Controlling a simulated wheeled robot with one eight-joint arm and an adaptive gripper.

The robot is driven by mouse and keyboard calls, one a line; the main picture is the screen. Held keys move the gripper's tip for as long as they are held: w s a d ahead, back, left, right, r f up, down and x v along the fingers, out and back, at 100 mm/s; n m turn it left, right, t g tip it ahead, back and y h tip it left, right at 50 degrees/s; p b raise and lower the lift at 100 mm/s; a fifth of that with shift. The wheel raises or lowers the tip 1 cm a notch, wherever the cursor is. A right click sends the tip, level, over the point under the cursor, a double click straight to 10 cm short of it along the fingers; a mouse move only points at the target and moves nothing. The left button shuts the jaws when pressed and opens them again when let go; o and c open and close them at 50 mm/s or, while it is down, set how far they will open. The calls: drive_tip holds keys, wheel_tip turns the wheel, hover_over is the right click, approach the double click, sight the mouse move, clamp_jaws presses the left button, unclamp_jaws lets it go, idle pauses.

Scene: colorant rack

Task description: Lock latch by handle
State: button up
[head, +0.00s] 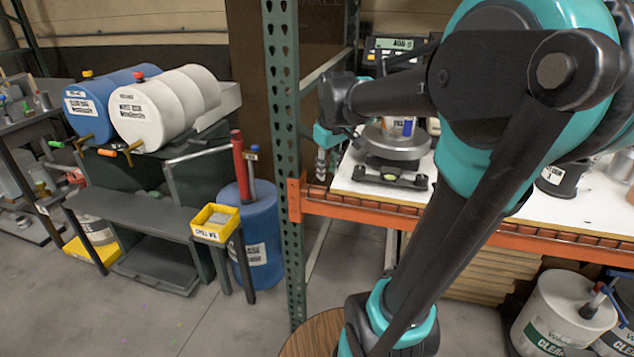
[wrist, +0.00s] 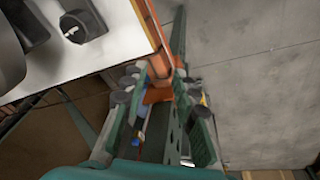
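I cannot make out a part that is clearly the latch in either view. In the head view, a green handle (head: 55,144) and an orange handle (head: 106,152) sit on the taps of two drums at the left, well away from my gripper. My gripper (head: 321,170) points down beside the green rack upright, partly hidden by the arm. In the wrist view, the two fingers of my gripper (wrist: 157,82) stand apart. The orange beam and green perforated upright (wrist: 174,140) show between them. No held object is visible; contact with the rack cannot be told.
The green upright (head: 284,130) and orange beam (head: 430,226) border the white shelf top (head: 350,184), which bears a scale (head: 390,170). A blue drum (head: 77,108) and white drum (head: 150,115) lie on a stand. A yellow bin (head: 216,222) is in front. Concrete floor is clear at lower left.

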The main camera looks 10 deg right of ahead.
drive_tip(key=shift+s+a+f+m, duration=0.2)
drive_tip(key=shift+s+a+f, duration=0.15)
drive_tip(key=shift+s+f, duration=0.25)
drive_tip(key=shift+s+a+f+m, duration=0.2)
drive_tip(key=shift+s+a+f, duration=0.1)
drive_tip(key=shift+s+f, duration=0.25)
drive_tip(key=shift+w+f, duration=0.1)
drive_tip(key=s+d+f+m+t, duration=0.1)
drive_tip(key=s+f+m, duration=0.4)
drive_tip(key=s+f, duration=0.9)
drive_tip(key=shift+f, duration=0.45)
